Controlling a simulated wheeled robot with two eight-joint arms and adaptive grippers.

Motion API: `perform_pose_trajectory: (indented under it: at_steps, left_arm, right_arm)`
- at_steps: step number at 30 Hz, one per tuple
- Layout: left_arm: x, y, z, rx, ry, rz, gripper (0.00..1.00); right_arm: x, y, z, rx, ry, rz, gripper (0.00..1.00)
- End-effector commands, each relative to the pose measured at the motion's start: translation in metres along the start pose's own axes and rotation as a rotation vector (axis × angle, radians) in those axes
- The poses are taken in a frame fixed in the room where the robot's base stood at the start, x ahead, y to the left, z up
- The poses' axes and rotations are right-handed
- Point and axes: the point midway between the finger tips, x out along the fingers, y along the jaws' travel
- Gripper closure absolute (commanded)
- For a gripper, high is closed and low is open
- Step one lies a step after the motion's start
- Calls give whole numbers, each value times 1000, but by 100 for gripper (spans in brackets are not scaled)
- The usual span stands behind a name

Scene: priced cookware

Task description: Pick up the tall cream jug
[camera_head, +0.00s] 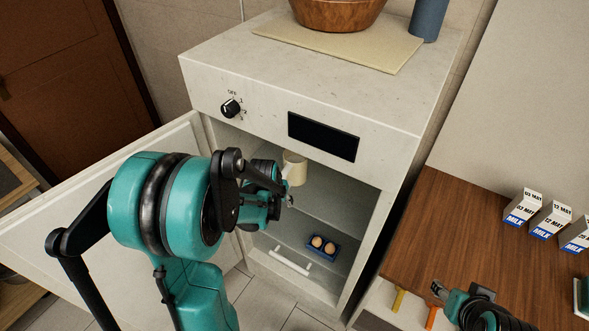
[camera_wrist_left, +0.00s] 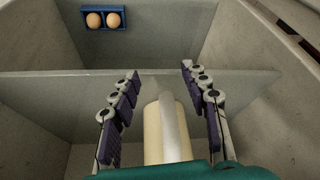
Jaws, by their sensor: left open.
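The tall cream jug (camera_head: 296,169) stands inside the open cabinet, partly hidden behind my left gripper in the head view. In the left wrist view the jug (camera_wrist_left: 153,135) lies between my two fingers, with a pale strip, apparently its handle, along its side facing the camera. My left gripper (camera_wrist_left: 160,71) is open, one finger on each side of the jug, with gaps visible on both sides. In the head view the left gripper (camera_head: 287,200) reaches into the cabinet opening. My right gripper (camera_head: 438,289) is over the wooden counter at lower right; its jaw opening is too small to judge.
The cabinet (camera_head: 372,105) has its door (camera_head: 60,225) swung open to the left. A blue tray (camera_head: 336,252) with two eggs sits low inside. A shelf edge (camera_wrist_left: 235,77) crosses the left wrist view. Milk cartons (camera_head: 522,207) stand on the wooden counter (camera_head: 450,230).

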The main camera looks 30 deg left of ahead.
Motion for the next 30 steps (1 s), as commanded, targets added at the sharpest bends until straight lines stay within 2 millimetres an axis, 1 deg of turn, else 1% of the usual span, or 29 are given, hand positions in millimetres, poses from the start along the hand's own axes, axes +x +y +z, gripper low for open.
perform_pose_trajectory:
  at_steps: [5, 8, 14, 15, 16, 23, 24, 26, 27, 28, 30]
  left_arm:
    - [4, 0, -9, 0, 0, 0, 54]
    - [9, 0, -20, 0, 0, 0, 54]
    - [22, 0, -51, 0, 0, 0, 54]
    - [30, 0, -48, 0, 0, 0, 54]
    - [32, 0, -48, 0, 0, 0, 54]
    - [32, 0, -48, 0, 0, 0, 54]
    - [31, 0, -48, 0, 0, 0, 65]
    - [31, 0, -48, 0, 0, 0, 81]
    - [31, 0, -48, 0, 0, 0, 91]
    - [31, 0, -48, 0, 0, 0, 99]
    - [31, 0, -48, 0, 0, 0, 100]
  right_arm:
    - [2, 0, 1, 0, 0, 0, 51]
    - [4, 0, 2, 0, 0, 0, 51]
    - [9, 0, 6, 0, 0, 0, 51]
    - [12, 0, 9, 0, 0, 0, 51]
    - [13, 0, 9, 0, 0, 0, 51]
    - [12, 0, 9, 0, 0, 0, 51]
    - [12, 0, 9, 0, 0, 0, 51]
    - [12, 0, 9, 0, 0, 0, 51]
    - [12, 0, 9, 0, 0, 0, 51]
    - [12, 0, 9, 0, 0, 0, 51]
    - [12, 0, 9, 0, 0, 0, 51]
